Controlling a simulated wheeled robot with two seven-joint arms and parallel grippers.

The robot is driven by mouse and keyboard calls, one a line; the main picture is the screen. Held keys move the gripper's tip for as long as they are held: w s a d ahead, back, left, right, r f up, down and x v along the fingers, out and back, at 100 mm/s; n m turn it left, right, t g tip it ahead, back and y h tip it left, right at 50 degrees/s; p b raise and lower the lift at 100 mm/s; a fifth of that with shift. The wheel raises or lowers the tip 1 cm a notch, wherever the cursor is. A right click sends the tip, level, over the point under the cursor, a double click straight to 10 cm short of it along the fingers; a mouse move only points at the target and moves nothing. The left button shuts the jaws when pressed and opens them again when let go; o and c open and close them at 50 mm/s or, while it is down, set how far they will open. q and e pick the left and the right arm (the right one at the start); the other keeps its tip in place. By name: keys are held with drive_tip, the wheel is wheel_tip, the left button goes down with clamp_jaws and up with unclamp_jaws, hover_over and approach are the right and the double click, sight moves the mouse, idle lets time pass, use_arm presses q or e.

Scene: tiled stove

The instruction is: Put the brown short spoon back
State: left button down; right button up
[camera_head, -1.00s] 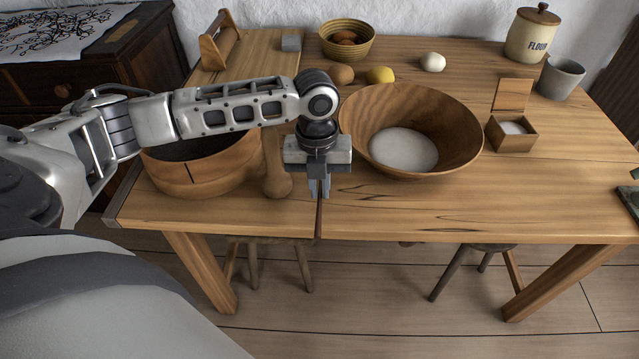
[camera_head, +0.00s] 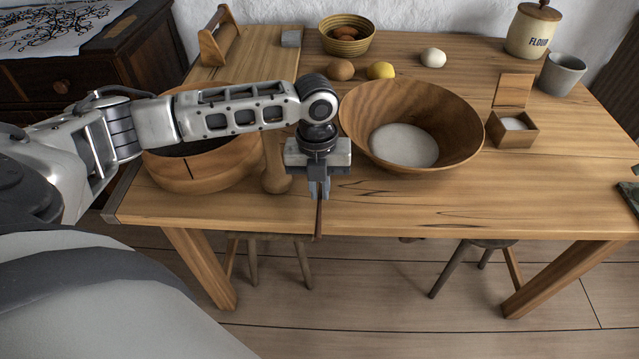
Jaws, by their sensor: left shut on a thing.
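My left gripper (camera_head: 318,190) is near the front edge of the wooden table, between the two big wooden bowls. It points down and is shut on a thin brown stick-like thing, the brown short spoon (camera_head: 318,219). The spoon hangs down below the fingertips to about the table's front edge. Its upper part is hidden by the gripper. I cannot tell whether its lower end touches the table. My right gripper is not in view.
A wide bowl with white powder (camera_head: 405,146) stands right of the gripper. Another wooden bowl (camera_head: 205,172) and a wooden pestle-like thing (camera_head: 275,178) are at left, partly behind my arm. An open wooden box (camera_head: 511,130) stands at right. The table's front right (camera_head: 430,205) is clear.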

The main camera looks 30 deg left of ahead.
use_arm(q)
drive_tip(key=shift+f, duration=0.95)
drive_tip(key=c, duration=1.4)
unclamp_jaws()
drive_tip(key=shift+c, duration=0.2)
